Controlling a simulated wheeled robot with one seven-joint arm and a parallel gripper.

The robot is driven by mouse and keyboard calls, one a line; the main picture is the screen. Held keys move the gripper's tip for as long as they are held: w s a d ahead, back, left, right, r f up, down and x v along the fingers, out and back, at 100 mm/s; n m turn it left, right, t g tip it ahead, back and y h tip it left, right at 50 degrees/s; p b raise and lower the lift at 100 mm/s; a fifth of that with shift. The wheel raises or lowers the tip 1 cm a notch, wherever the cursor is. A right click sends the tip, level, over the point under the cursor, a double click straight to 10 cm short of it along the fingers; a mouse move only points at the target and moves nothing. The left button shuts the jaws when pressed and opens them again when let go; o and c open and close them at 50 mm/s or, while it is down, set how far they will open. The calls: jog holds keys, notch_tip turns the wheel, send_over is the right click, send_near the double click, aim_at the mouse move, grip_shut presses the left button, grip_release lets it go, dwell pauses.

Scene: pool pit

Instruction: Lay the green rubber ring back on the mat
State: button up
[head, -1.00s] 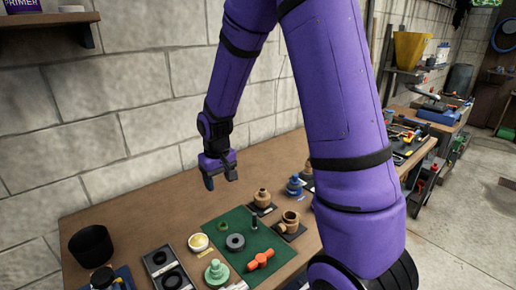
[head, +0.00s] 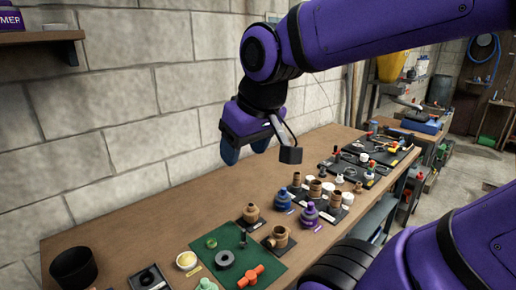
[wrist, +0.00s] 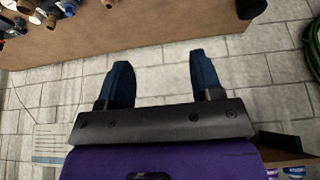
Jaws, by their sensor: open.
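The green ring (head: 211,243) is small and olive green. It appears to lie flat on the dark green mat (head: 270,262), near the mat's back left edge. A grey ring (head: 224,258), an orange fitting (head: 250,275) and a small dark upright piece (head: 243,239) are also on the mat. My gripper (head: 245,151) is open and empty, high above the bench behind the mat, close to the wall. In the wrist view my gripper (wrist: 164,75) has only the block wall between its blue fingers; the ring cannot be made out there.
Brass fittings (head: 278,238), blue and purple fittings (head: 310,213) and a tool tray (head: 375,158) stand right of the mat. A black pot (head: 73,267) and a cream tub (head: 187,260) are left. Bare bench (head: 150,235) lies behind them.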

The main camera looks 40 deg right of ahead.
jog(key=s, duration=0.2)
jog(key=s+r, duration=0.1)
jog(key=s, duration=0.1)
jog(key=shift+a, duration=0.1)
jog(key=shift+w, duration=0.1)
dwell(1.1)
